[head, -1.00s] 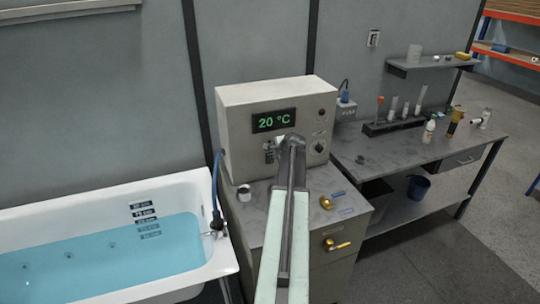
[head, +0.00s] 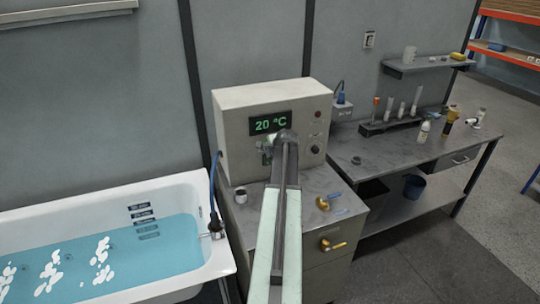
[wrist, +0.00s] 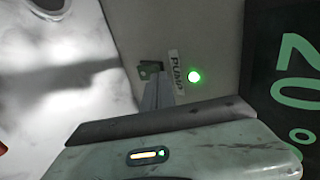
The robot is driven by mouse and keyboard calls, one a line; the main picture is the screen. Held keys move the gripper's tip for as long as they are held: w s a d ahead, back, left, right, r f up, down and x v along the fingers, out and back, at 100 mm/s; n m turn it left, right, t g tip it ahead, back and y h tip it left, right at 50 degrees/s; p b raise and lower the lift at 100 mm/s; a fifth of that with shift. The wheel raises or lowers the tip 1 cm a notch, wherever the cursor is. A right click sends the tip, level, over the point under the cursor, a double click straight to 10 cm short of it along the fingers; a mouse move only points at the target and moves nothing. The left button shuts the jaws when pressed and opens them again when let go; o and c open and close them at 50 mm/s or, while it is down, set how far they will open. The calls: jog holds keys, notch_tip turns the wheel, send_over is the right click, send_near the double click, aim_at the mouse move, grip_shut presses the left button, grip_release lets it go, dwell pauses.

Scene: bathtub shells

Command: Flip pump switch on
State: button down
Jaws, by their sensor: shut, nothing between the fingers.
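The pump switch (wrist: 150,69) is a small dark part on the control box's front, beside the "PUMP" label (wrist: 177,70) in the wrist view. A round lamp (wrist: 194,76) next to the label glows green. My gripper (wrist: 156,92) is shut and empty, with its fingertips right at the switch; I cannot tell whether they touch. They partly hide the switch. In the head view my arm reaches up to the control box (head: 230,125), below its green "20 °C" display (head: 269,123), and hides most of the switch area.
The bathtub (head: 190,265) stands at left, with blue water and white foam patches (head: 50,268). A workbench (head: 400,160) with bottles and a tube rack stands at right. Open floor lies in front of it.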

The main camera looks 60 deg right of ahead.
jog(key=p+v, duration=0.8)
jog(key=v, duration=0.5)
jog(key=shift+s+a+f+p, duration=0.2)
jog(key=shift+f+p, duration=0.05)
jog(key=shift+p, duration=0.1)
